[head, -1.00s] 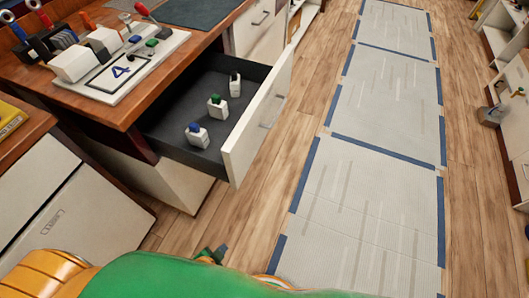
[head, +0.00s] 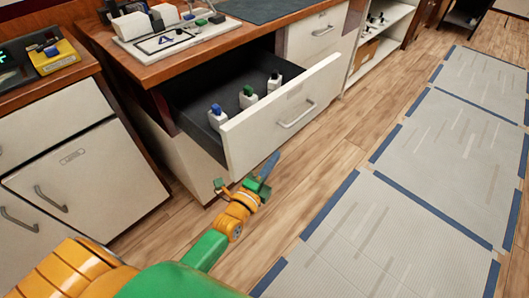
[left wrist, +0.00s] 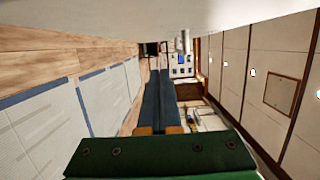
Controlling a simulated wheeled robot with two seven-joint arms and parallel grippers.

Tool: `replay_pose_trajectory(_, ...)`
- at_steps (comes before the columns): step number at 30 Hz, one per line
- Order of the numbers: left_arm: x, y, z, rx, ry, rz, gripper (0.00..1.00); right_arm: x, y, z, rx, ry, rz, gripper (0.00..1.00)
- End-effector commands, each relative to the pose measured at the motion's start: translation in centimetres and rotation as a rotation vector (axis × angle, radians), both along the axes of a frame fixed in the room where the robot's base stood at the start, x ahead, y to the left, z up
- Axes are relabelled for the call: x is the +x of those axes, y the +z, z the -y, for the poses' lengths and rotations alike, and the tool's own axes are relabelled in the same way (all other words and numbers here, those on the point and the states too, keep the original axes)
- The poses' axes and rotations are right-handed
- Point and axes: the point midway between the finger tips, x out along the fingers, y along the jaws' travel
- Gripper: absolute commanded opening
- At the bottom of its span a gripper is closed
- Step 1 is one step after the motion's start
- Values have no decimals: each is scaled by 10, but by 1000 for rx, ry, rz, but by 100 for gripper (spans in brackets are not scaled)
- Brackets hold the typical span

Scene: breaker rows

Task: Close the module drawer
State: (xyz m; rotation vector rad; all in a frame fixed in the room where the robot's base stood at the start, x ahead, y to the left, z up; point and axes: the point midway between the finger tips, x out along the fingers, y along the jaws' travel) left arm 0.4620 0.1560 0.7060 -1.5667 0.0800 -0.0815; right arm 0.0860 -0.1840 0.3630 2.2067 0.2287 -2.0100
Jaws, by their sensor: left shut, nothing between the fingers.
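The module drawer stands open under the wooden counter, with a white front (head: 262,132) and a dark grey inside (head: 197,92). Its bar handle (head: 298,113) is on the front's outer face. Three small white modules stand upright in it, with a blue top (head: 217,117), a green top (head: 248,97) and a black top (head: 274,83). My left gripper (head: 269,164) is shut and empty, just outside the lower edge of the drawer front; I cannot tell whether it touches. In the left wrist view its dark blue fingers (left wrist: 160,97) lie together. My right gripper is not in view.
A counter (head: 232,42) above holds a white board (head: 170,39) with several modules. A white cabinet (head: 75,170) stands at left, with a yellow device (head: 55,62) on top. An open shelf (head: 385,35) stands beyond. The floor with grey mats (head: 400,210) is clear at right.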

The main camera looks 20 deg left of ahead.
Motion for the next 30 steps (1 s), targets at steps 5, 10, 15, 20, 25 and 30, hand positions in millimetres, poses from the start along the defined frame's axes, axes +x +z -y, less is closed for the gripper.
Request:
replay_pose_trajectory(5,16,-1,-21,6,-1,0,0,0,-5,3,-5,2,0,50)
replay_pose_trajectory(10,21,-1,-35,1,-1,-1,0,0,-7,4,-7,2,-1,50)
replay_pose_trajectory(15,22,0,-37,-2,0,-1,0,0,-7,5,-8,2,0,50)
replay_pose_trajectory(20,22,0,-37,-2,0,-1,0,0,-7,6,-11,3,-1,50)
replay_pose_trajectory(25,22,0,-38,0,0,-1,0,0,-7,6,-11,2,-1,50)
replay_pose_trajectory(30,24,-1,-44,0,0,-1,0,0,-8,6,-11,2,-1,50)
